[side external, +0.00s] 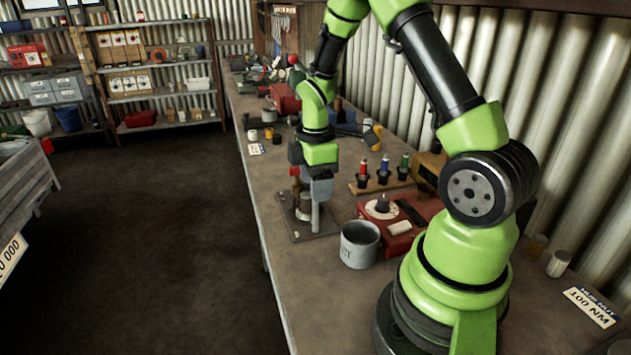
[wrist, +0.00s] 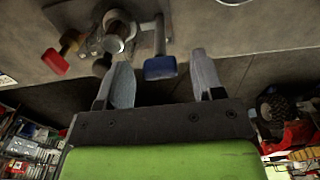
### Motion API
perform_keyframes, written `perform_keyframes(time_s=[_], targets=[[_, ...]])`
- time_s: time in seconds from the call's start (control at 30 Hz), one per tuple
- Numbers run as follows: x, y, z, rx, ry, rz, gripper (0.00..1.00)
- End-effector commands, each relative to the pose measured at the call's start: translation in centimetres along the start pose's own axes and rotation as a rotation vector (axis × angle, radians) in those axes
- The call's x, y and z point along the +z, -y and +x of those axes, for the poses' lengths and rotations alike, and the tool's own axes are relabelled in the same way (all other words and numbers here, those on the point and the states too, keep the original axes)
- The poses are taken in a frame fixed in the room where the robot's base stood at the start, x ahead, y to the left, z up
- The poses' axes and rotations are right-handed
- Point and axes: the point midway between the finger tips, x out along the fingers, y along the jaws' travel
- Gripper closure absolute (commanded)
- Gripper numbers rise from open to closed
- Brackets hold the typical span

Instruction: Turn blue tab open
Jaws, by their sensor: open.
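The blue tab (wrist: 160,67) shows in the wrist view at the end of a short grey arm on a metal fitting (wrist: 117,38). A red tab (wrist: 55,62) sticks out on the fitting's left side. My gripper (wrist: 165,70) is open and empty, with one finger on each side of the blue tab in the picture; I cannot tell whether the tab is at their depth. In the side view my gripper (side external: 316,215) points down beside the fitting on its dark base plate (side external: 320,228). The blue tab is hidden there.
A grey metal mug (side external: 360,246) stands close to the right of the base plate. Behind it are a red box (side external: 390,224) with a dial and a wooden rack (side external: 380,184) of coloured screwdriver-like tools. The bench's left edge is close to the plate.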

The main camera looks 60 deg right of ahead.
Motion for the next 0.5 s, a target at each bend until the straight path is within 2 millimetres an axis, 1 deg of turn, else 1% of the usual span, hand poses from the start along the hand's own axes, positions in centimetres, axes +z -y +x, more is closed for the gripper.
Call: perform_keyframes(time_s=[0.27,0.37,0.4,0.5], targets=[[0.00,0.01,0.21,0.000,0.000,0.000,0.38],[0.00,0.01,0.20,0.000,0.000,0.000,0.59],[0.00,0.00,0.19,0.000,0.000,0.000,0.68],[0.00,0.01,0.18,0.000,0.000,0.000,0.88]])
